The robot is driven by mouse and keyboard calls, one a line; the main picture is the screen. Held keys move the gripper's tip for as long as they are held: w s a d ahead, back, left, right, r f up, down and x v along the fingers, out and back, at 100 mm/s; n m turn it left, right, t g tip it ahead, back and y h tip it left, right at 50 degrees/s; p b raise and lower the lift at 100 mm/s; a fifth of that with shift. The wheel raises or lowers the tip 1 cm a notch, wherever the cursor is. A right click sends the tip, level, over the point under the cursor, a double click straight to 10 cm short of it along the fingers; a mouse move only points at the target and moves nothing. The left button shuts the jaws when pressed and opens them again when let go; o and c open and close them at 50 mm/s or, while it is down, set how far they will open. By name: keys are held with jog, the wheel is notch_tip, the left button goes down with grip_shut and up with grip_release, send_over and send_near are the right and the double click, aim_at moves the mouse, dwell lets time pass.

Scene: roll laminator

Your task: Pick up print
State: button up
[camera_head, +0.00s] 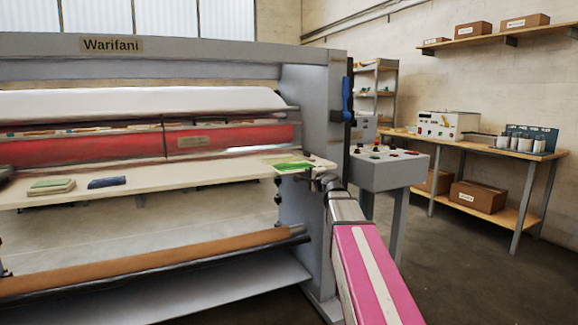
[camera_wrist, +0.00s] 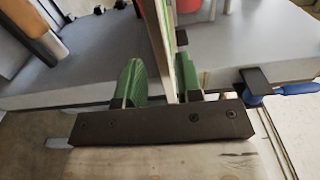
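A flat print (camera_head: 285,164) with a green picture and pale border lies at the right end of the cream feed table (camera_head: 150,180) of the laminator. My gripper (camera_head: 322,183) is just right of that end, close to the print; its fingers are hard to make out there. In the wrist view, my gripper (camera_wrist: 163,82) has two green-faced fingers standing apart, with a thin pale strip between them. A gap shows between the left finger and the strip. I cannot tell whether this strip is the print's edge or the table's edge.
The laminator's grey side frame (camera_head: 307,120) with a blue lever (camera_head: 347,98) stands close beside my gripper. A control box (camera_head: 390,170) is to the right. A green pad stack (camera_head: 51,187) and a blue object (camera_head: 107,182) lie on the table's left part.

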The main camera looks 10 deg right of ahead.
jog(key=x, duration=0.5)
jog(key=shift+w+a+r, duration=0.2)
jog(key=shift+w+r, duration=0.1)
jog(key=shift+r, duration=0.05)
grip_shut()
